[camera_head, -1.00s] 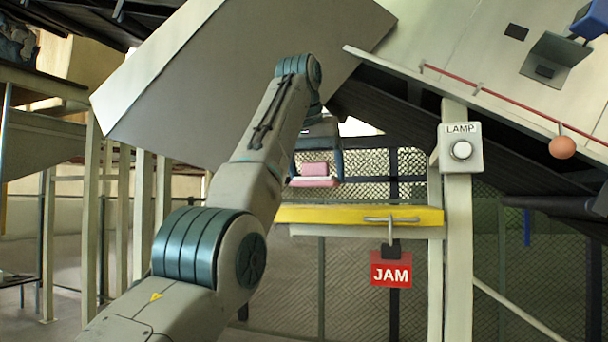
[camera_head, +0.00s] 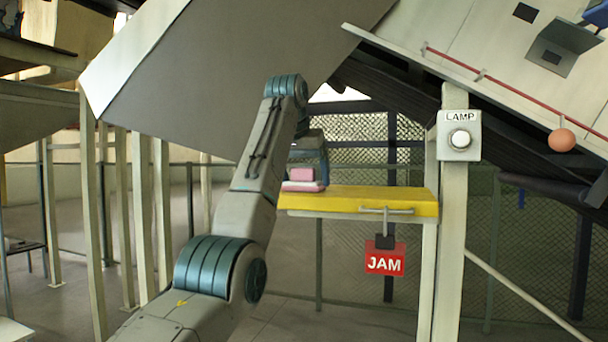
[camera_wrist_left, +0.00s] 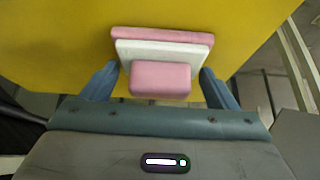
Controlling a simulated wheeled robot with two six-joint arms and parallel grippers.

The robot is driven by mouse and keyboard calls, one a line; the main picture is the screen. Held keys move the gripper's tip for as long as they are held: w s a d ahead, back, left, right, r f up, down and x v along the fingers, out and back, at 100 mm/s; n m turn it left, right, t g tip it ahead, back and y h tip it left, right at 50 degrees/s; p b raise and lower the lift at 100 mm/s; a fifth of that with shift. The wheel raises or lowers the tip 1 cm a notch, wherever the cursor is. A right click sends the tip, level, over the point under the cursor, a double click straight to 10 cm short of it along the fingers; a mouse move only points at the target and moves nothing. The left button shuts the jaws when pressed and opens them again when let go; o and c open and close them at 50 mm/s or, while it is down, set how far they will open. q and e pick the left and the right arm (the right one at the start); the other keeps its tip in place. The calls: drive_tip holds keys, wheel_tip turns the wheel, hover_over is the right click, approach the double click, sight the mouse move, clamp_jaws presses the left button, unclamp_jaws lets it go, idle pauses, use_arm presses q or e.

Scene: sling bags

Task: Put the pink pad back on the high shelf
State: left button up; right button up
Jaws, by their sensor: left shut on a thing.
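The pink pad (camera_head: 303,175) has a pink block, a white layer and a pink layer. My left gripper (camera_head: 306,160) is shut on it, partly hidden behind my own arm in the head view. In the left wrist view, the pad (camera_wrist_left: 160,79) sits between the two blue-grey fingers of the gripper (camera_wrist_left: 158,70). The yellow shelf (camera_head: 365,199) lies right beside the pad in the head view and fills the background of the wrist view (camera_wrist_left: 60,45). The pad overlaps the shelf's left end; I cannot tell whether it touches. My right gripper is not in view.
A pale post (camera_head: 451,220) carries a LAMP button box (camera_head: 460,136) right of the shelf. A red JAM tag (camera_head: 385,263) hangs from the shelf's front bar. A big grey slanted panel (camera_head: 225,75) hangs above my arm. An orange ball (camera_head: 562,140) hangs at right.

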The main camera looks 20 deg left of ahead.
use_arm(q)
drive_tip(key=shift+s+a, duration=0.1)
drive_tip(key=shift+f, duration=0.1)
drive_tip(key=shift+s+f, duration=0.1)
drive_tip(key=o, duration=0.9)
drive_tip(key=shift+o, duration=0.3)
drive_tip(key=shift+r, duration=0.35)
drive_tip(key=shift+s+r, duration=0.1)
drive_tip(key=shift+r, duration=0.15)
drive_tip(key=b+v, duration=0.1)
drive_tip(key=v, duration=1)
